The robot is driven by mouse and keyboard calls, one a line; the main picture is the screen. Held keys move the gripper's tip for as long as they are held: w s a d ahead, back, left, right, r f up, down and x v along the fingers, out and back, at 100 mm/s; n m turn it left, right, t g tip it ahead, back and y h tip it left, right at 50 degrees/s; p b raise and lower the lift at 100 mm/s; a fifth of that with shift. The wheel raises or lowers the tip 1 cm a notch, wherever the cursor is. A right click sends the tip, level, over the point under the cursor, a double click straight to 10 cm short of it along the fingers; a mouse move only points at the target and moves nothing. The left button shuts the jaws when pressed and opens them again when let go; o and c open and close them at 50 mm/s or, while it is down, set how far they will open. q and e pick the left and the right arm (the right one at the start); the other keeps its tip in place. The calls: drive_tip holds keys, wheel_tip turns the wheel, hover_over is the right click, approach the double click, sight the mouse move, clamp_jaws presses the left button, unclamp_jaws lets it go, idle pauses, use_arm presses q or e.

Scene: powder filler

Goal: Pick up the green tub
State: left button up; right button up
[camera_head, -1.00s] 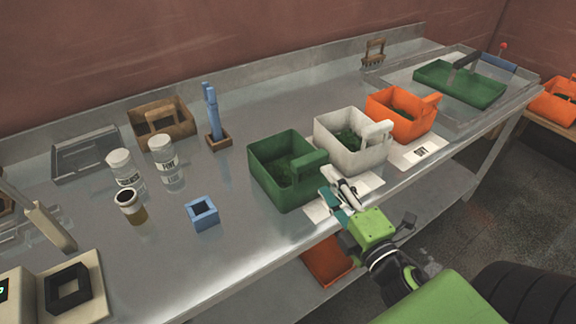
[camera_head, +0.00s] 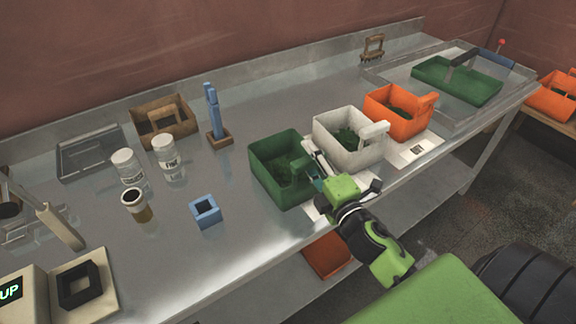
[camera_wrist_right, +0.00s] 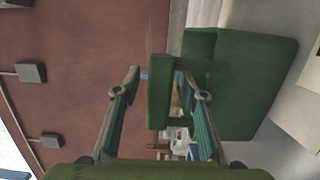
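The green tub (camera_head: 265,178) stands upright on the metal table, left of a white tub, with a handle on its right side. My right gripper (camera_head: 314,166) is at the handle side of the tub. In the right wrist view the tub body (camera_wrist_right: 255,85) is at the right. The tub's handle (camera_wrist_right: 159,95) stands between the two open fingers of my right gripper (camera_wrist_right: 165,92), with a gap showing on each side. Dark green contents show inside the tub. My left gripper is not in view.
The white tub (camera_head: 340,150) stands close to the right of my right gripper, with an orange tub (camera_head: 385,122) beyond it. A blue square holder (camera_head: 206,214) is to the left. White jars (camera_head: 166,153) stand further left. The table's front edge runs below my gripper.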

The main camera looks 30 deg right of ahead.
clamp_jaws()
drive_tip(key=shift+r, duration=0.1)
